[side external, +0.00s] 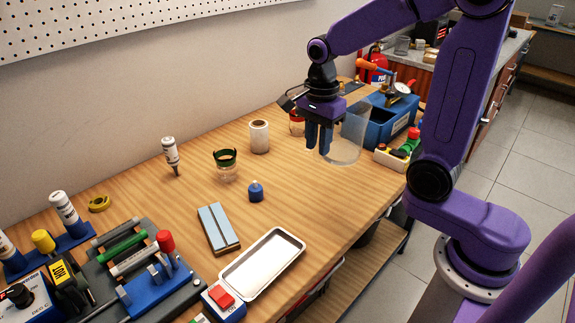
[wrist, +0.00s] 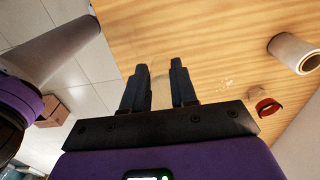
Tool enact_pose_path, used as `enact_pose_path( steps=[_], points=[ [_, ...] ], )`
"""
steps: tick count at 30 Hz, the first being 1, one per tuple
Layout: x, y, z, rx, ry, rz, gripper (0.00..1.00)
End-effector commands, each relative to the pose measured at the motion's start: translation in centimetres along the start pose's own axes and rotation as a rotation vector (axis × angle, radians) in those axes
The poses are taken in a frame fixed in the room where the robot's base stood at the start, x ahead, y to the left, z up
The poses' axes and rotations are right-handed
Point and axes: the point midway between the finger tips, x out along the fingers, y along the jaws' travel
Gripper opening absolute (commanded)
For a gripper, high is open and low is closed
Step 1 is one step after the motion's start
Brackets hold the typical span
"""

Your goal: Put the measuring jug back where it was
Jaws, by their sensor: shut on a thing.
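The measuring jug (side external: 349,142) is a clear, see-through vessel at the right part of the wooden bench in the side view. My gripper (side external: 318,150) points down at its left side, with the fingers against it, shut on it. Which part of the jug lies between the fingers is hard to make out. In the wrist view my gripper (wrist: 156,68) shows two dark fingers with a narrow gap, and the jug is not clearly visible there. I cannot tell whether the jug's base touches the bench.
A blue toolbox (side external: 388,122) and a red-and-green item (side external: 407,147) stand close right of the jug. A red-ringed jar (side external: 297,123) and a white roll (side external: 259,137) stand to the left. A metal tray (side external: 262,262) lies at the front. Bench around (side external: 310,195) is clear.

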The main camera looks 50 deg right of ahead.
Motion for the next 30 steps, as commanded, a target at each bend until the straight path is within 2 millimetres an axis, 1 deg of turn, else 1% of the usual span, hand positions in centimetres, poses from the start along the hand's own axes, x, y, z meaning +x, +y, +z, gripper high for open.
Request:
enact_pose_path(
  steps=[1, 9, 15, 18, 21, 28, 30],
  points=[
    [0.4, -0.8, 0.0, -0.001, 0.001, 0.003, 0.0],
    [2.3, -5.0, 0.3, 0.0, 0.001, 0.002, 0.0],
    [5.1, -7.1, 0.5, -0.001, 0.001, 0.004, 0.0],
    [6.3, -8.1, 0.5, -0.001, 0.001, 0.003, 0.0],
    [7.0, -8.8, 0.5, 0.0, 0.0, 0.0, 0.0],
    [8.0, -9.6, 0.6, 0.0, 0.0, 0.0, 0.0],
    [8.9, -9.7, 0.6, 0.0, 0.001, 0.002, 0.0]
  ],
)
